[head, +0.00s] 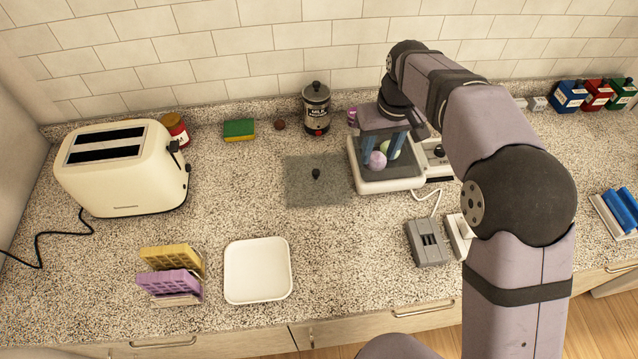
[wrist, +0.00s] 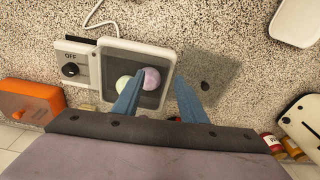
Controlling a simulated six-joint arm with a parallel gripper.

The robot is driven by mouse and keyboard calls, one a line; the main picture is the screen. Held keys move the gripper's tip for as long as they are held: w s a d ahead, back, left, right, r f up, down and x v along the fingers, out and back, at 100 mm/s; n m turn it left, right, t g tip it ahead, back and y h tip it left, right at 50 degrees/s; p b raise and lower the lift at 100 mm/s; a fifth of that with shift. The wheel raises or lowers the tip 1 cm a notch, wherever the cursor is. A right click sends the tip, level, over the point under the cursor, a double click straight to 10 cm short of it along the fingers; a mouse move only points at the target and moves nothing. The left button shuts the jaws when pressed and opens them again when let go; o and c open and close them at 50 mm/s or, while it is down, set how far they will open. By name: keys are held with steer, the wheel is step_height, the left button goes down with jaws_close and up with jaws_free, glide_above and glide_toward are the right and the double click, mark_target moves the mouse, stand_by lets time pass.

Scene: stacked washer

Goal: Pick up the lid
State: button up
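The lid (head: 300,192) is a see-through grey square with a small dark knob. It lies flat on the counter, just left of a white-rimmed square dish. In the wrist view the lid (wrist: 222,70) is right of the dish, partly behind one finger. My gripper (head: 386,152) hangs over the dish (head: 385,186), right of the lid. In the wrist view the two blue fingers of my gripper (wrist: 159,76) are apart, with nothing held between them. A purple ball (head: 377,160) and a pale green ball (head: 391,149) are in the dish.
A canister (head: 316,108) stands behind the lid. A control box with a knob marked OFF (wrist: 72,66) adjoins the dish. A grey slotted block (head: 427,243) is in front. Counter around the lid is mostly clear.

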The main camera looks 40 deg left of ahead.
mark_target(316, 172)
steer(key=s+a+f+n, duration=0.1)
steer(key=s+a, duration=0.1)
steer(key=a, duration=0.2)
steer(key=s+a+f+n+b, duration=0.1)
steer(key=s+a, duration=0.1)
steer(key=a, duration=0.2)
steer(key=s+a+f+n, duration=0.1)
steer(key=s+a, duration=0.1)
steer(key=a, duration=0.2)
steer(key=shift+a+f+b, duration=0.3)
steer(key=shift+a+b, duration=0.1)
steer(key=shift+w+a+f+p, duration=0.15)
steer(key=shift+f+p, duration=0.8)
steer(key=shift+f, duration=0.85)
steer(key=shift+s+a+f+p, duration=0.1)
steer(key=shift+f+p, duration=0.8)
steer(key=shift+f, duration=0.9)
jaws_close()
